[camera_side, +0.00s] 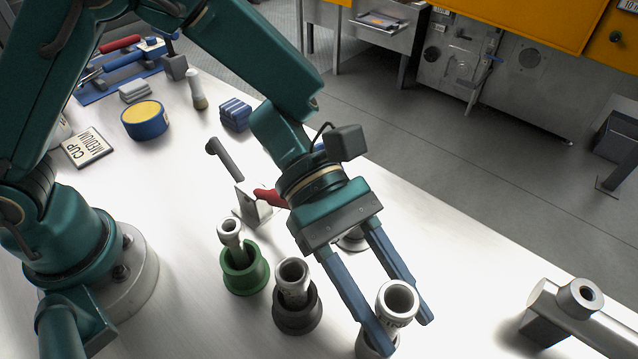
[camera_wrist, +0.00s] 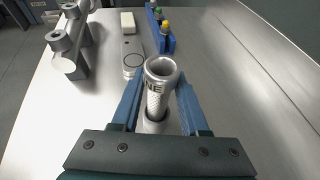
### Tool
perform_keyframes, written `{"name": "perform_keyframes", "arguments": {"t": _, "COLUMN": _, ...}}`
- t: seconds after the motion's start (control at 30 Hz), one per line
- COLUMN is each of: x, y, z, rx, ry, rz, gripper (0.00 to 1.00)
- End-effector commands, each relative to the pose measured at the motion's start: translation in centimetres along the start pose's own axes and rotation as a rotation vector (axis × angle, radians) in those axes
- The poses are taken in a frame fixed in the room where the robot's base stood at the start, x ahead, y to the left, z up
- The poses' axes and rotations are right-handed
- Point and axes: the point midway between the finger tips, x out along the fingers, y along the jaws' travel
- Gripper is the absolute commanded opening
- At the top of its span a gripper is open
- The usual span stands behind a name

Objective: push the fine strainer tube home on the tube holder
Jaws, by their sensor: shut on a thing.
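The fine strainer tube (camera_side: 398,299) is a pale, perforated tube with a wide collar, standing between the two blue fingers of my gripper (camera_side: 406,333). In the wrist view the tube (camera_wrist: 155,100) shows the letters "NE" under its collar, and the fingers of my gripper (camera_wrist: 158,92) close on it from both sides. The tube leans slightly in the wrist view. I cannot tell how deep it sits.
Close by stand a dark grey stand (camera_side: 297,318) and a green stand (camera_side: 244,278), each with a tube in it. A metal fitting with round sockets (camera_side: 583,296) is at the right. Blue blocks and tools lie at the back left.

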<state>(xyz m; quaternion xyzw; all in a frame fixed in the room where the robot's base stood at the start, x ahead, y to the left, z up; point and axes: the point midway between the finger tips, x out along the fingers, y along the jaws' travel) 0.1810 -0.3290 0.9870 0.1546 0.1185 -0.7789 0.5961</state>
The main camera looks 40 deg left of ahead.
Motion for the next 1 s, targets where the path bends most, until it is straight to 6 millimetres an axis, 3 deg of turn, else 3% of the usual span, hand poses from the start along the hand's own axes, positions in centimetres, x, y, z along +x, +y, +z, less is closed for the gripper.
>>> {"name": "perform_keyframes", "arguments": {"t": 0.43, "x": -0.6, "y": 0.0, "z": 1.5, "rx": 0.002, "ry": -0.001, "rz": 0.000, "gripper": 0.00}}
{"name": "perform_keyframes", "arguments": {"t": 1.0, "x": -0.7, "y": 0.0, "z": 1.6, "rx": 0.001, "ry": -0.001, "rz": 0.000, "gripper": 0.00}}
